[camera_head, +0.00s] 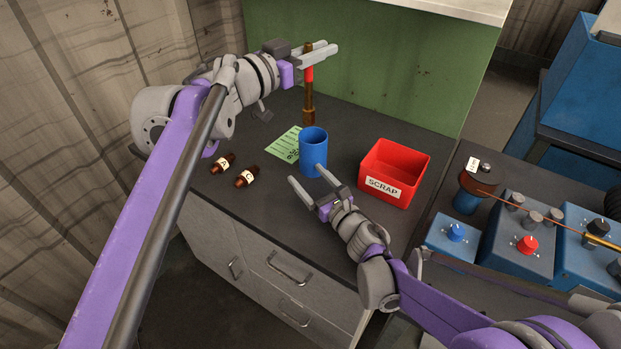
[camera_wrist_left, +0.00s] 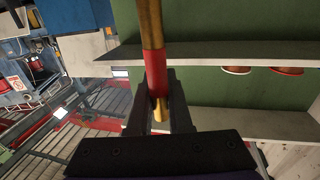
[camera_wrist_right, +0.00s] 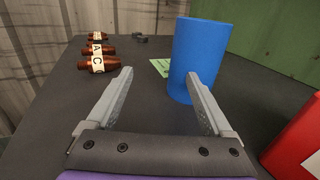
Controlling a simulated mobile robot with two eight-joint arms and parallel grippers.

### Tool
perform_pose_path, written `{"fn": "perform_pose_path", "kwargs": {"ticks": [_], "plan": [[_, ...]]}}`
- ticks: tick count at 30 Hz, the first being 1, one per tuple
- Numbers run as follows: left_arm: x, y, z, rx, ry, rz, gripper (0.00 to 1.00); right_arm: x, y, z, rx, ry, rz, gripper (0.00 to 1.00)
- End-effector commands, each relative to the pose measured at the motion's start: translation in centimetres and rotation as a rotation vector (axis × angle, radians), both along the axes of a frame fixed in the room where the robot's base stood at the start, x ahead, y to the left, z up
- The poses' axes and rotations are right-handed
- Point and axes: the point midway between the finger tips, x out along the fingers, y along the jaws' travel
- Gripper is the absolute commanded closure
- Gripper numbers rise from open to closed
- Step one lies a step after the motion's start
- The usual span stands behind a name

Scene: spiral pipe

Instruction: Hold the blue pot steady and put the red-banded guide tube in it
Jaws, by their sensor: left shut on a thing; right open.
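The guide tube (camera_head: 308,100) is a brass rod with a red band. It hangs upright in my left gripper (camera_head: 328,52), which is shut on it near the band, above the back of the bench. In the left wrist view the tube (camera_wrist_left: 154,62) runs between the fingers. The blue pot (camera_head: 313,153) stands upright on the bench, its open top facing up, in front of the tube and apart from it. My right gripper (camera_head: 307,175) is open and empty, just in front of the pot. In the right wrist view the right finger overlaps the blue pot (camera_wrist_right: 200,58); contact is unclear.
A red SCRAP bin (camera_head: 394,172) stands right of the pot. Brown labelled pieces (camera_head: 245,178) lie to the left. A green sheet (camera_head: 284,146) lies behind the pot. A green panel (camera_head: 370,70) closes the back. Control boxes (camera_head: 510,240) stand on the right.

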Motion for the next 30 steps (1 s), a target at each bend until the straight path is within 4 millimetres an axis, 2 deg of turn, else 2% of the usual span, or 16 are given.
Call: {"fn": "perform_pose_path", "kwargs": {"ticks": [1, 12, 14, 30], "plan": [[0.00, 0.00, 0.01, 0.000, 0.000, 0.000, 1.00, -0.02, -0.01, 0.00, 0.000, 0.000, 0.000, 0.25], [0.00, 0.00, 0.01, 0.000, 0.000, 0.000, 1.00, -0.02, -0.02, 0.00, 0.000, 0.000, 0.000, 0.92], [0.00, 0.00, 0.01, 0.000, 0.000, 0.000, 1.00, -0.02, -0.02, 0.00, 0.000, 0.000, 0.000, 1.00], [0.00, 0.00, 0.01, 0.000, 0.000, 0.000, 1.00, -0.03, -0.02, 0.00, 0.000, 0.000, 0.000, 1.00]]}}
